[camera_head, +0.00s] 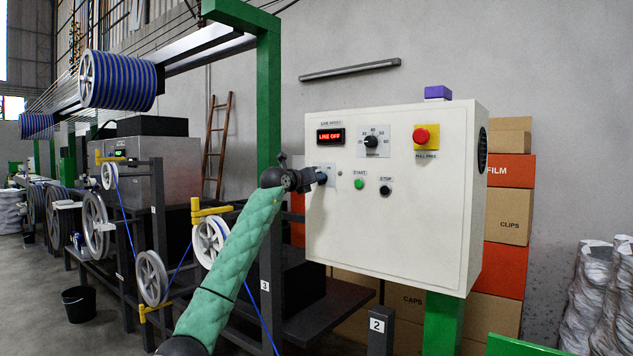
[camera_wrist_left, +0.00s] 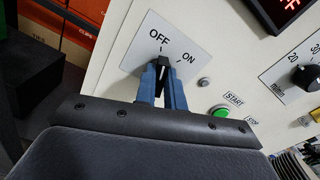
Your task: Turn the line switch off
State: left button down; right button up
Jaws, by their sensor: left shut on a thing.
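The line switch is a black knob (camera_wrist_left: 163,62) on a white plate (camera_wrist_left: 139,52) marked OFF and ON, on the cream control box (camera_head: 400,230). In the left wrist view its visible tip points up towards the OFF mark. My left gripper (camera_head: 322,177) is at the box's left side; in the left wrist view its two blue fingers (camera_wrist_left: 162,82) are shut on the knob, one on each side. The fingers hide the lower part of the knob. The display (camera_head: 331,136) above the switch reads LINE OFF in red. My right gripper is not in view.
A green start button (camera_head: 359,184), a black stop button (camera_head: 385,190), a speed dial (camera_head: 376,142) and a red emergency button (camera_head: 422,136) sit on the same panel. Cable reels (camera_head: 120,82) and a green post (camera_head: 269,90) stand left. Boxes (camera_head: 508,215) are stacked behind.

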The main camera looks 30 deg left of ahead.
pick_arm(q)
jog(key=shift+n, duration=0.9)
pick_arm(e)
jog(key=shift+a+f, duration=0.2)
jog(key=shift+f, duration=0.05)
pick_arm(q)
jog(key=shift+a, duration=0.1)
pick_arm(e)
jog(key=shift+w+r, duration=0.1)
pick_arm(q)
jog(key=c, duration=1.5)
grip_release()
